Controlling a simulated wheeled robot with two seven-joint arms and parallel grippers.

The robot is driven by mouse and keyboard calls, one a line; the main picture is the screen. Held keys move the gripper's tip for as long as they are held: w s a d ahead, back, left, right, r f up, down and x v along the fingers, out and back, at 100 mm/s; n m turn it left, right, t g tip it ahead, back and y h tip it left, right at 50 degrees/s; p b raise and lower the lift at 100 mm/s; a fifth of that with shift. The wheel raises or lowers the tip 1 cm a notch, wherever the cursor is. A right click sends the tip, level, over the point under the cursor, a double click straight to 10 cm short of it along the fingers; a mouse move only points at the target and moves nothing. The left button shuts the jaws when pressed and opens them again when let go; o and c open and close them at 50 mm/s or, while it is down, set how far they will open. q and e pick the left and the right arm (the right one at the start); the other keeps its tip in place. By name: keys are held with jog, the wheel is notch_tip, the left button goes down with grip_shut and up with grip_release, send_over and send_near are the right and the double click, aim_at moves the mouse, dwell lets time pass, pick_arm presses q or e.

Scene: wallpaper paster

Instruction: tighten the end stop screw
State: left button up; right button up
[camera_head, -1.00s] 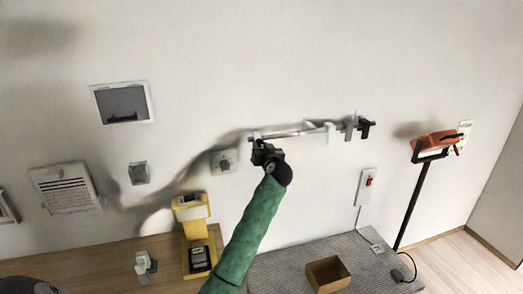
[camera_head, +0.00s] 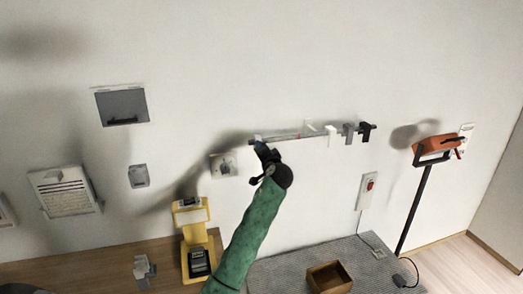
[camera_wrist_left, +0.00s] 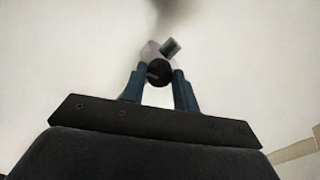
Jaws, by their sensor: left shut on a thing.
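A thin rail (camera_head: 290,136) is mounted on the white wall, with a white block (camera_head: 331,134), a grey block (camera_head: 348,131) and a black block (camera_head: 366,131) towards its right end. My left gripper (camera_head: 264,152), on the green-sleeved arm, is at the rail's left end. In the left wrist view the blue fingers (camera_wrist_left: 158,88) are shut on a round black knob (camera_wrist_left: 158,72) with a slot-like mark. A small grey block (camera_wrist_left: 170,47) shows just behind the knob. Whether this knob is the end stop screw is not certain. My right gripper is not in view.
A yellow device (camera_head: 195,237) stands below left on a wooden surface. A grey ribbed mat (camera_head: 275,270) with a brown open box (camera_head: 328,277) lies below. An orange tool (camera_head: 437,150) on a black stand is at right. A red-switch box (camera_head: 368,188) is on the wall.

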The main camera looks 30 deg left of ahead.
pick_arm(q)
jog(key=m+p, duration=0.2)
jog(key=m, duration=0.7)
jog(key=shift+m, duration=0.3)
dwell(0.4)
jog(key=o, duration=1)
jog(key=shift+c, duration=0.2)
jog(key=shift+d, duration=0.1)
